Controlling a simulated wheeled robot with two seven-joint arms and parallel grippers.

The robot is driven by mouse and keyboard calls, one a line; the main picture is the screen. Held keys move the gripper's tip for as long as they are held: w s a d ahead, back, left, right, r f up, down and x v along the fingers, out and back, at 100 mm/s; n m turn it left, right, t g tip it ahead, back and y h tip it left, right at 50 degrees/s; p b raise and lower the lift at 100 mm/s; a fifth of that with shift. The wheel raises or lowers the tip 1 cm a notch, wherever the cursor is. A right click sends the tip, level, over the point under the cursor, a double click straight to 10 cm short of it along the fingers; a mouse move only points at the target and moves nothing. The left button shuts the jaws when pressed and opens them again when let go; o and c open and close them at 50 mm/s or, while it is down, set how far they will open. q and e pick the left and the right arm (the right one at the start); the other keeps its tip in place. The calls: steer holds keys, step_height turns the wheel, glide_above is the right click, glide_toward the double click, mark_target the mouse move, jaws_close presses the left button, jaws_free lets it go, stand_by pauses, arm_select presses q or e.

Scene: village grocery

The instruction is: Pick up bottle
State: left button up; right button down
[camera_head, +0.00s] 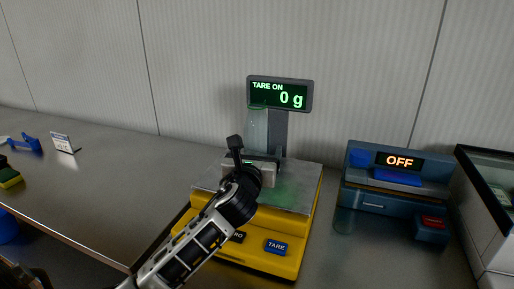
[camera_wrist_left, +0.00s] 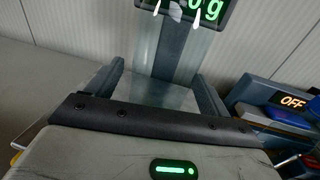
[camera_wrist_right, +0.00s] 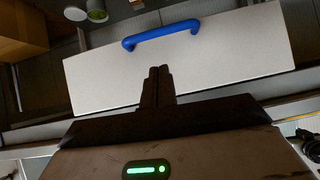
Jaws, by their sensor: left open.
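A clear, faintly green glass bottle (camera_head: 257,124) stands upright on the yellow scale's (camera_head: 293,243) metal plate, in front of the display post. My left gripper (camera_head: 257,159) is in front of it and hides its lower part in the head view. In the left wrist view the bottle (camera_wrist_left: 146,48) shows between the two spread fingers of my left gripper (camera_wrist_left: 158,88), which is open. I cannot tell whether either finger touches the glass. My right gripper (camera_wrist_right: 157,88) is shut and empty, seen only in the right wrist view.
The scale display (camera_head: 280,94) reads TARE ON, 0 g. A blue device (camera_head: 398,180) marked OFF stands right of the scale. The steel counter (camera_head: 105,195) is largely clear to the left. A white panel with a blue handle (camera_wrist_right: 160,33) lies before my right gripper.

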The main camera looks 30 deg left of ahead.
arm_select(q)
steer(key=c, duration=1)
steer(key=shift+c, duration=0.2)
